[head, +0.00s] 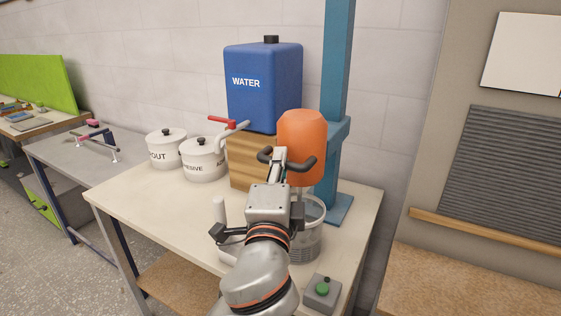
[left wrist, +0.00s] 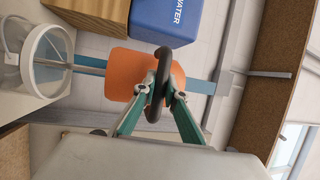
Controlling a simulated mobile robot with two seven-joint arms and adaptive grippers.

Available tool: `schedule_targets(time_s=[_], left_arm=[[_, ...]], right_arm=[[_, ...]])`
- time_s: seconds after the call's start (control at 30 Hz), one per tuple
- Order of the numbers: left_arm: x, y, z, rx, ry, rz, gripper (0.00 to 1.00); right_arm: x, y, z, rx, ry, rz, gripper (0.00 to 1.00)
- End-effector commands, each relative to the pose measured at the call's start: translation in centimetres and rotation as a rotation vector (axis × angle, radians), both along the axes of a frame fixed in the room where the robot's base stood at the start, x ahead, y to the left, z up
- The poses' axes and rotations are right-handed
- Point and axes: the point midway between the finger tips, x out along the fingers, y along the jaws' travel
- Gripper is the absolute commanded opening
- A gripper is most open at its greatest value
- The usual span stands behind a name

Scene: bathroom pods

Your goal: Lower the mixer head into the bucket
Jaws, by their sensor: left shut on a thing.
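The orange mixer head (head: 302,135) with black handles is mounted on a blue column (head: 337,90) above the bucket. My left gripper (head: 279,156) is shut on a black handle at the mixer's front; the left wrist view shows the fingers (left wrist: 158,92) around this handle, beside the orange housing (left wrist: 132,72). The clear bucket (head: 306,243) stands on the table below the mixer, partly hidden by my arm. In the left wrist view the bucket (left wrist: 22,70) shows sideways, with a grey shaft running from the mixer to inside its rim. My right gripper is not in view.
A blue water tank (head: 262,85) stands on a wooden block (head: 250,160) behind the gripper. Two white lidded pots (head: 204,160) are at the left. A green-button box (head: 321,292) sits at the table's front right. The table's (head: 150,205) left front is clear.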

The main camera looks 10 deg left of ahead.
Motion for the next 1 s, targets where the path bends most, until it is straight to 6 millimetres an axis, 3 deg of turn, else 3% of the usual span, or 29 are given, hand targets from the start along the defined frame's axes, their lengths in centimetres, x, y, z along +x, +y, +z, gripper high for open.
schedule_targets(time_s=[0.03,0.1,0.47,1.0], left_arm=[[0.1,-0.1,-0.9,0.006,0.017,0.002,0.16],[0.1,-0.1,-0.9,0.006,0.017,0.001,0.29],[-0.2,-0.1,-0.6,0.003,0.01,0.0,0.29],[-7.0,-0.4,-1.9,0.003,0.013,0.001,0.29]], right_arm=[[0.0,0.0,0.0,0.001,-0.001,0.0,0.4],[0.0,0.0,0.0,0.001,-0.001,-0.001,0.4],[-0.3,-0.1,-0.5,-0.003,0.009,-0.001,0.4],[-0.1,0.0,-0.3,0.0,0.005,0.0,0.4]])
